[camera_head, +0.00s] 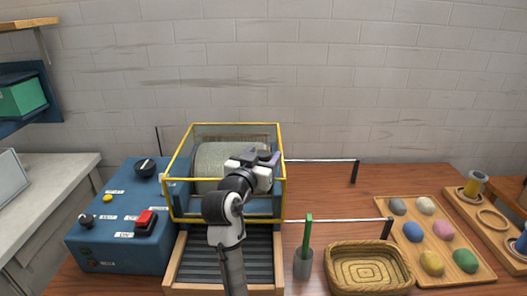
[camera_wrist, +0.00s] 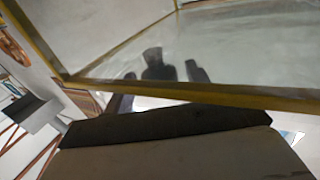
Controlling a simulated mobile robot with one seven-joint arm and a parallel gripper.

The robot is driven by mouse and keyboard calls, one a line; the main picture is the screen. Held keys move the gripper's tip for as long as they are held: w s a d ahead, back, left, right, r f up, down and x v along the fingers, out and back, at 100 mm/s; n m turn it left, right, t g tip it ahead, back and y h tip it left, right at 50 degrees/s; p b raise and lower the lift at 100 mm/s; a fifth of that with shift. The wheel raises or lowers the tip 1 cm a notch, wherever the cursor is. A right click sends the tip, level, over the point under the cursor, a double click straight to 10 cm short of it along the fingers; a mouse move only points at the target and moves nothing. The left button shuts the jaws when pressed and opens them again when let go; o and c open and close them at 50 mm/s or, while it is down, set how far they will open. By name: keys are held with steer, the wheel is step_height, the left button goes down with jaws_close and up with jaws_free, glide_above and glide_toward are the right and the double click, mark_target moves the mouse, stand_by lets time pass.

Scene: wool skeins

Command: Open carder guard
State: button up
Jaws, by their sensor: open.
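The carder guard (camera_head: 224,125) is a clear box with a yellow frame. It stands down over the pale carder drum (camera_head: 213,160) in the head view. My gripper (camera_head: 268,160) is at the guard's right side, in front of the drum in the picture; my arm hides part of the guard's front. In the wrist view a yellow frame edge (camera_wrist: 190,92) and clear panel (camera_wrist: 150,62) with a dark reflection lie close beyond a dark finger. My gripper is open with nothing seen in it. Whether it touches the frame I cannot tell.
A blue control box (camera_head: 115,225) with knobs and a red switch stands left of the carder. Thin rods extend rightward from the carder.

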steer(key=shift+w+d, duration=0.15)
steer(key=shift+w, duration=0.25)
steer(key=shift+c, duration=0.4)
jaws_close()
steer(key=d+p, duration=0.2)
steer(key=d, duration=2.8)
steer(key=shift+d, duration=0.1)
steer(key=shift+o, duration=0.4)
jaws_free()
steer(key=shift+s, duration=0.15)
steer(key=b+v, duration=0.3)
steer(key=v, duration=1)
steer(key=shift+s+a+b, duration=0.25)
steer(key=shift+s+b, duration=0.05)
steer(key=shift+f, duration=0.1)
